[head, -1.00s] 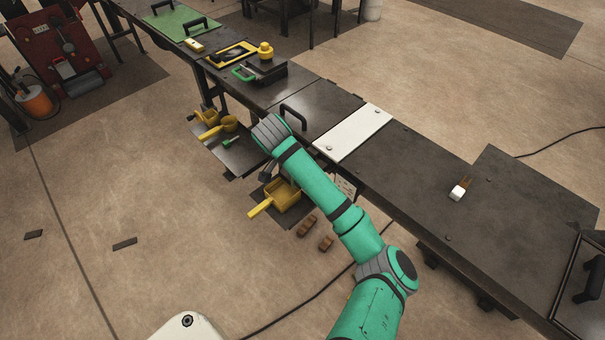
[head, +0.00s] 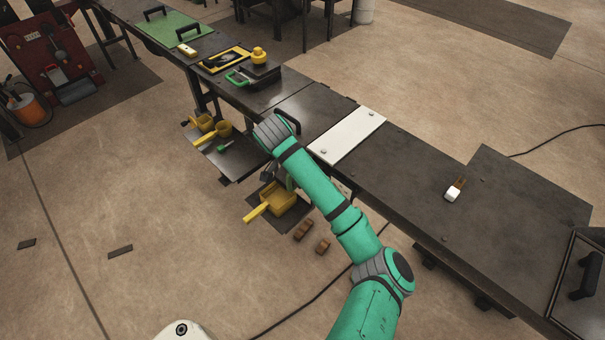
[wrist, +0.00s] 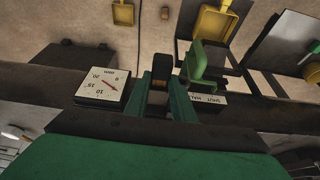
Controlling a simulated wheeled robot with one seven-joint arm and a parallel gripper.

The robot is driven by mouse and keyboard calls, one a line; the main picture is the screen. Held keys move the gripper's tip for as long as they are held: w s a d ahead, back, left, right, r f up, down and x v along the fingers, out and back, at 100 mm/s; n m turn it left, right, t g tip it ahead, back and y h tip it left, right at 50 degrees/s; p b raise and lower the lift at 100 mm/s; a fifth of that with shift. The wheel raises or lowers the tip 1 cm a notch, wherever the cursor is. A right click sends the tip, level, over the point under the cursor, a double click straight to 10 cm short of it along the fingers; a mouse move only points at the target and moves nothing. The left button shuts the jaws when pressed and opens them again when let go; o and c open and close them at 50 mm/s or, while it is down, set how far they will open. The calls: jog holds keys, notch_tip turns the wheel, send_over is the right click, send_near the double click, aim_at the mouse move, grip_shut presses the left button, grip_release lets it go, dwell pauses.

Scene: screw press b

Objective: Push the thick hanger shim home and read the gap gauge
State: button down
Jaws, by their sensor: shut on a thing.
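In the wrist view my gripper (wrist: 161,76) points away from the camera, its two green fingers shut on a small dark block (wrist: 161,67). I cannot tell surely whether this block is the thick hanger shim. The white gap gauge (wrist: 101,88) sits left of the fingers, apart from them. Its dial looks turned over, with a red needle and numbers such as 10, 15 and 20; the exact reading is too small to tell. A pale green bracket-like part (wrist: 197,66) stands just right of the fingers. In the head view my arm hides the gripper.
A lettered plate (wrist: 207,100) lies right of the fingers. Yellow scoop-like trays (head: 277,197) and brown blocks (head: 303,230) lie below the bench front. The long dark bench (head: 400,175) carries a white plate (head: 347,136) and a black handle (head: 289,119).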

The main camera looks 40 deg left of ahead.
jog(key=c, duration=1.4)
grip_release()
jog(key=shift+a, duration=0.1)
jog(key=v, duration=1)
jog(key=shift+r, duration=0.4)
jog(key=shift+s, duration=0.2)
